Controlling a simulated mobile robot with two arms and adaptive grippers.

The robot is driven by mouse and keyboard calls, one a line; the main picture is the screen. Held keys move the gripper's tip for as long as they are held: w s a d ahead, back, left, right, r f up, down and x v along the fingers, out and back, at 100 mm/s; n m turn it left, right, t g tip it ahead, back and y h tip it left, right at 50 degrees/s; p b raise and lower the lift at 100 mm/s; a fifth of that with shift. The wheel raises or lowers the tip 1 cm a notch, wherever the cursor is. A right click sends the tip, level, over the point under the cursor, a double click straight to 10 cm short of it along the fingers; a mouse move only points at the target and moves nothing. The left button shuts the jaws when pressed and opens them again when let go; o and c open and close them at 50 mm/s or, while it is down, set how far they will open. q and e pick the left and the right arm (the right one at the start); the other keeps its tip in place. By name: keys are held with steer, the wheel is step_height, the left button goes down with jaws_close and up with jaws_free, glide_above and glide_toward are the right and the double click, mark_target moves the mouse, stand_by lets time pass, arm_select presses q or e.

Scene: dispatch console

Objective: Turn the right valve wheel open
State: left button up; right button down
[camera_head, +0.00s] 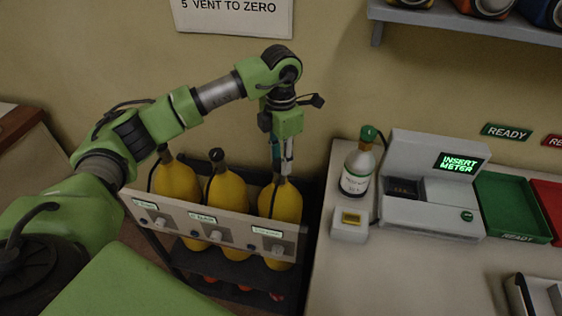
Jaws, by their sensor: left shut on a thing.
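Three yellow cylinders stand side by side in a dark rack: the left one (178,184), the middle one (229,197) and the right one (281,203). The left and middle ones show dark tops. My left gripper (283,171) points straight down over the right cylinder and is shut at its top, where the valve wheel sits. The wheel itself is mostly hidden by the fingers, so its turn position cannot be read. My right gripper is out of view.
A pale labelled panel (180,226) with knobs crosses the rack front. A shelf (470,25) hangs above.

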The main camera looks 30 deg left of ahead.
mark_target(280, 163)
arm_select(q)
steer(key=shift+w+a+n+b, duration=0.1)
steer(key=shift+n+b, duration=0.45)
steer(key=shift+n, duration=1.75)
steer(key=shift+r, duration=0.1)
steer(key=o, duration=1.1)
step_height(280, 163, up, 12)
